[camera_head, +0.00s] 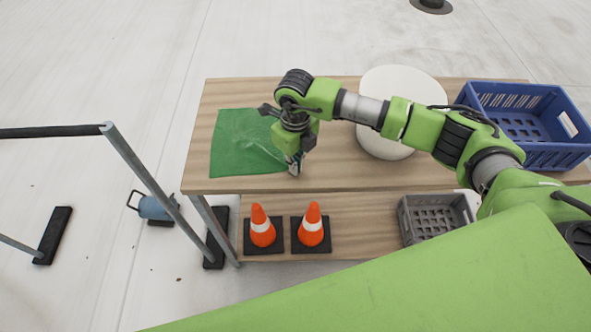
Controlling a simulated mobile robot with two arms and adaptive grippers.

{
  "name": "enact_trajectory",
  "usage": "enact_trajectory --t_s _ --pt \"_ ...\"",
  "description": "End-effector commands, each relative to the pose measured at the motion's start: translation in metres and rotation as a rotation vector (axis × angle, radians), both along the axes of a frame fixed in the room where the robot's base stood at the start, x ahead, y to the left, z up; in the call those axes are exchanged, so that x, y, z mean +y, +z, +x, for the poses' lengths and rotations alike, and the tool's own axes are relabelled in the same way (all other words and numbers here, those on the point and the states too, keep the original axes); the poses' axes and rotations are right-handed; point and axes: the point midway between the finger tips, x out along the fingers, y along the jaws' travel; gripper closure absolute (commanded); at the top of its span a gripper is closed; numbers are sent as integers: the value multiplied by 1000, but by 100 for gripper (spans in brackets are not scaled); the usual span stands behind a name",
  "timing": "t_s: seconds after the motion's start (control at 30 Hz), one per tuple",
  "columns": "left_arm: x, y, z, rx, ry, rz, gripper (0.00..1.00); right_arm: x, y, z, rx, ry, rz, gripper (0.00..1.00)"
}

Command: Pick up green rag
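The green rag (236,146) lies spread out on the left end of the wooden table top (340,174), with a crease running toward its right side. My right gripper (294,168) points down at the rag's lower right edge, and its fingertips touch or nearly touch the cloth there. The fingers are small and partly hidden by the wrist, so I cannot tell if they are closed on the cloth. My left gripper is not in view.
A white round container (402,84) stands behind my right forearm. A blue crate (525,118) sits at the table's right end. Two orange cones (262,228) and a grey crate (432,216) are on the lower shelf (365,222). A metal frame (150,175) stands at left.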

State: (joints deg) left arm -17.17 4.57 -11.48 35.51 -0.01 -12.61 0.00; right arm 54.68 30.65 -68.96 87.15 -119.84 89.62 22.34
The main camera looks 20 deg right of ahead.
Motion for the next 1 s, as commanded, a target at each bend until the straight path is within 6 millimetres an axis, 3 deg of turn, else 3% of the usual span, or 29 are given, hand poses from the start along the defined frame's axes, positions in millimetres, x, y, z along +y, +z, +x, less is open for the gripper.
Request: enact_trajectory --t_s 0.13,0.27,0.8,1.0 --pt "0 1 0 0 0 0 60 0 1 0 1 0 0 100" --pt "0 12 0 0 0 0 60 0 16 0 0 1 0 100" --pt "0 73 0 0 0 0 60 0 119 0 0 1 0 100" --pt "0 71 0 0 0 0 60 0 120 0 1 0 0 100"
